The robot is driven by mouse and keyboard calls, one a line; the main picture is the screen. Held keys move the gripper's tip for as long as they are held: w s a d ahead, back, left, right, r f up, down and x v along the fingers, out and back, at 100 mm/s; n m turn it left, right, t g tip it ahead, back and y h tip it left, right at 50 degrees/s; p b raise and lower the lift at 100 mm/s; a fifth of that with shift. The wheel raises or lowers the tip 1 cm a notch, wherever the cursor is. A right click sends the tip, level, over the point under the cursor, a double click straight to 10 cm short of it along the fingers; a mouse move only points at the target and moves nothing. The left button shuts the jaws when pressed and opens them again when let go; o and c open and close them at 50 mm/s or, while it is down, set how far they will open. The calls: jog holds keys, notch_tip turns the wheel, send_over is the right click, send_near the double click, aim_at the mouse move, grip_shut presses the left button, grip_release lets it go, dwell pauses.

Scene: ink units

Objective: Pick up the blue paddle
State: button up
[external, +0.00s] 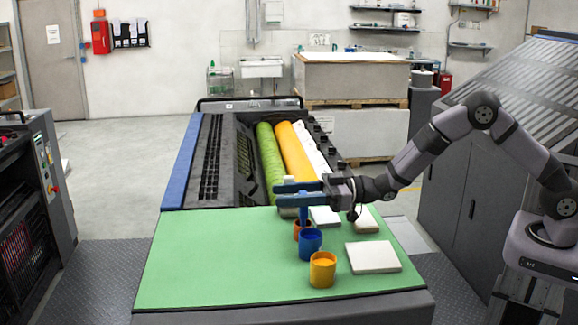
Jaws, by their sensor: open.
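A blue cup (310,242) stands on the green mat (205,255), right of its middle. The blue paddle (304,215) rises upright out of this cup; its lower end is hidden inside. My gripper (297,193) reaches in from the right, level, with its fingers pointing left. It is open, its two blue fingers at the upper part of the paddle. I cannot tell whether the paddle is between the fingers or touches them.
A yellow-orange cup (322,270) stands in front of the blue cup, and a partly hidden orange-red cup (297,230) behind it. A white slab (373,257) lies to the right, with smaller pale blocks (366,221) behind. The mat's left half is clear.

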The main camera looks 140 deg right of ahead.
grip_shut()
jog(key=shift+r, duration=0.1)
